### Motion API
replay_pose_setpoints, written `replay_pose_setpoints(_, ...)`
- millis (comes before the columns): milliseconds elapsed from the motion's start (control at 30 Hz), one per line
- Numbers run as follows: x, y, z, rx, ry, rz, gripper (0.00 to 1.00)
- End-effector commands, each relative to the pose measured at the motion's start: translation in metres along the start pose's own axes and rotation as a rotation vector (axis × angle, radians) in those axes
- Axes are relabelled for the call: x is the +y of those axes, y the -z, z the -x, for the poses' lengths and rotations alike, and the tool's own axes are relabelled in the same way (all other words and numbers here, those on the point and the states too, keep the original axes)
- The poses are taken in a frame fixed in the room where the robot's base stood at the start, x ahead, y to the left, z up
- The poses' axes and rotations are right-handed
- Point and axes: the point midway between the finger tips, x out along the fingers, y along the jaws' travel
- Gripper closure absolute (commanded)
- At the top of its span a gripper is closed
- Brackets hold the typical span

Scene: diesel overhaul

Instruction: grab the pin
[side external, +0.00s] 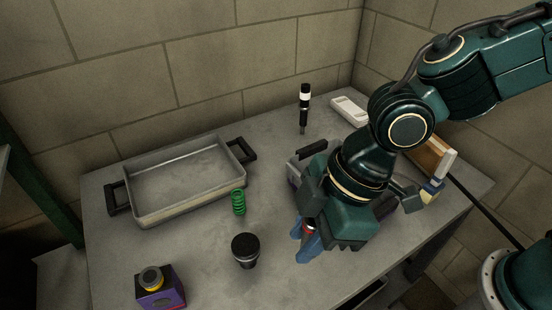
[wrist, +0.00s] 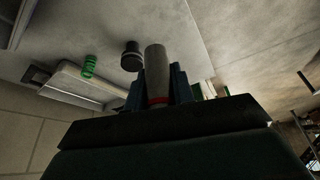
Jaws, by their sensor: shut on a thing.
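The pin (wrist: 156,72) is a grey cylinder with a red band near its lower end in the wrist view. It stands between the blue fingers of my gripper (wrist: 158,92), which is shut on it. In the side view my gripper (side external: 308,244) points down low over the front right part of the table. There only a small red and dark part of the pin (side external: 309,228) shows between the fingers; the rest is hidden. I cannot tell whether the pin touches the table.
Left of my gripper stand a black-topped cylinder (side external: 246,250) and a green spring (side external: 239,202). A grey metal tray (side external: 137,211) with black handles lies behind. A purple box (side external: 161,289) is at front left. A black-and-white tool (side external: 304,108) stands at the back.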

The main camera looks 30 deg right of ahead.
Motion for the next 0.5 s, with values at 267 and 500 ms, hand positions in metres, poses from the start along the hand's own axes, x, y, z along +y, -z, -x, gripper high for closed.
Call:
replay_pose_setpoints(267,0.000,0.018,0.042,0.005,-0.001,0.001,1.00)
replay_pose_setpoints(500,0.000,0.023,0.055,0.001,0.000,0.001,1.00)
